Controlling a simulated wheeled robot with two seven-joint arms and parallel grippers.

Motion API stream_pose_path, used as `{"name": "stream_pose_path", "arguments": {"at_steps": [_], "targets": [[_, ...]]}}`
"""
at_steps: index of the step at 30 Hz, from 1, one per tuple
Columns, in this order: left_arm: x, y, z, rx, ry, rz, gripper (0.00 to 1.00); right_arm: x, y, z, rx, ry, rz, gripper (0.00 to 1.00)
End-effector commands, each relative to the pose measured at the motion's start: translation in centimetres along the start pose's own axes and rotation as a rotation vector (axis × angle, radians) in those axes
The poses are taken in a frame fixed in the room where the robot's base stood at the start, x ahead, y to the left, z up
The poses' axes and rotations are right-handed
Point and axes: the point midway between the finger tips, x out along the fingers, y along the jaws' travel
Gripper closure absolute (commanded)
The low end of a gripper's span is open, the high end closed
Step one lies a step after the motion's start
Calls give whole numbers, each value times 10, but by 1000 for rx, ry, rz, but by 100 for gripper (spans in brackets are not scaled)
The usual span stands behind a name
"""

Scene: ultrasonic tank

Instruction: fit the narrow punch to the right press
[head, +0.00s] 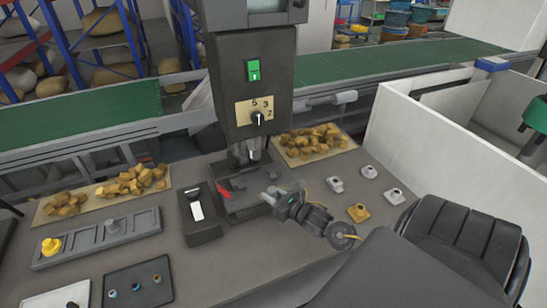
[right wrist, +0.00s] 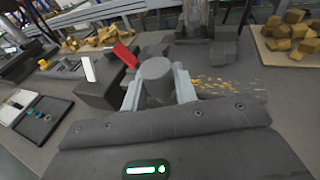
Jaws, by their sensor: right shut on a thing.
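The press (head: 250,90) stands at the middle back, with a green switch and a numbered dial on its front. Its metal ram (head: 247,150) hangs above a dark base (head: 240,207) with a red lever (head: 223,192). My right gripper (head: 272,197) is at the right front of this base, below the ram's height. It is shut on a dark grey cylindrical punch (right wrist: 158,82), which stands up between the two fingers in the right wrist view. The ram is apart from the punch. The punch's lower end is hidden by the gripper. My left gripper is out of view.
A black box with a white rocker (head: 197,211) stands left of the base. A grey rack (head: 82,243) with yellow and grey pieces lies further left. Gold cubes (head: 309,140) lie behind the gripper.

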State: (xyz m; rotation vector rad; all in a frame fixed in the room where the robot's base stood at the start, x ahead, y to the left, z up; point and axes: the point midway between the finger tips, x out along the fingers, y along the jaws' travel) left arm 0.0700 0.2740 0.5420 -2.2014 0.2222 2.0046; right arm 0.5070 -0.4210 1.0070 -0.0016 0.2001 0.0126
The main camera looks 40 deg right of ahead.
Motion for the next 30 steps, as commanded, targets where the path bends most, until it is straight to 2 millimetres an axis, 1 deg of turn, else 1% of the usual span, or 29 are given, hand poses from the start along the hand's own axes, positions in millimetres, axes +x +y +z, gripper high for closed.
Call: {"name": "stream_pose_path", "arguments": {"at_steps": [8, 30], "targets": [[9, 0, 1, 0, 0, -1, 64, 17, -6, 2, -2, -4, 0, 99], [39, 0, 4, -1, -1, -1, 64, 90, -33, 18, 0, -4, -1, 99]]}}
